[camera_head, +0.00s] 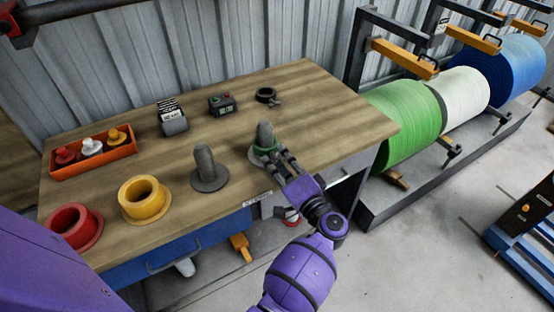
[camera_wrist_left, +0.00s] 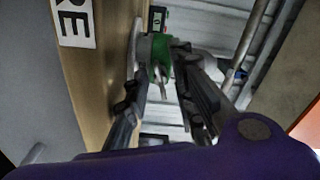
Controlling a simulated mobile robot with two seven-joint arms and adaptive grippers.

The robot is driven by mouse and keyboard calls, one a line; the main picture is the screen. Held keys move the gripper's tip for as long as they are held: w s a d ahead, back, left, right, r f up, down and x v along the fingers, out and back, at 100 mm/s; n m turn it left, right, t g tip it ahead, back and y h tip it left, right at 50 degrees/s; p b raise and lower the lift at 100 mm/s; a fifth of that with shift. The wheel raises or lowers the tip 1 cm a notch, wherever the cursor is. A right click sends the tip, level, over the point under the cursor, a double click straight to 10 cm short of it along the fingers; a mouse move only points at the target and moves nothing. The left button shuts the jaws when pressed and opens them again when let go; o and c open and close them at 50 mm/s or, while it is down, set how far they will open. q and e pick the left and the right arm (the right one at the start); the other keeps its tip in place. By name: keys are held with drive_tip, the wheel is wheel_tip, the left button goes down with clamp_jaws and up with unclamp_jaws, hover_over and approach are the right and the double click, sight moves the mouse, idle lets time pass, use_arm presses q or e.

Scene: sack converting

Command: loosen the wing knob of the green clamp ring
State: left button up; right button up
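The green clamp ring (camera_head: 262,151) sits around the lower part of a grey rounded post (camera_head: 265,133) near the table's front edge. In the left wrist view the ring (camera_wrist_left: 161,52) shows between my fingers, with a pale, thin part that looks like its wing knob (camera_wrist_left: 162,84) pointing toward me. My left gripper (camera_head: 281,160) is at the front right side of the ring. In the wrist view its fingers (camera_wrist_left: 163,85) stand apart on either side of the knob, with a visible gap. In the head view the knob is hidden by the gripper. My right gripper is not in view.
A second grey post (camera_head: 206,165), a yellow spool (camera_head: 144,198) and a red spool (camera_head: 74,226) stand left on the wooden table (camera_head: 310,105). An orange tray (camera_head: 93,153), card holder (camera_head: 172,118), small device (camera_head: 221,104) and black ring (camera_head: 267,95) lie behind. Large rolls (camera_head: 405,120) stand right.

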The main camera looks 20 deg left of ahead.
use_arm(q)
drive_tip(key=shift+w+a, duration=0.25)
drive_tip(key=shift+a, duration=0.05)
clamp_jaws()
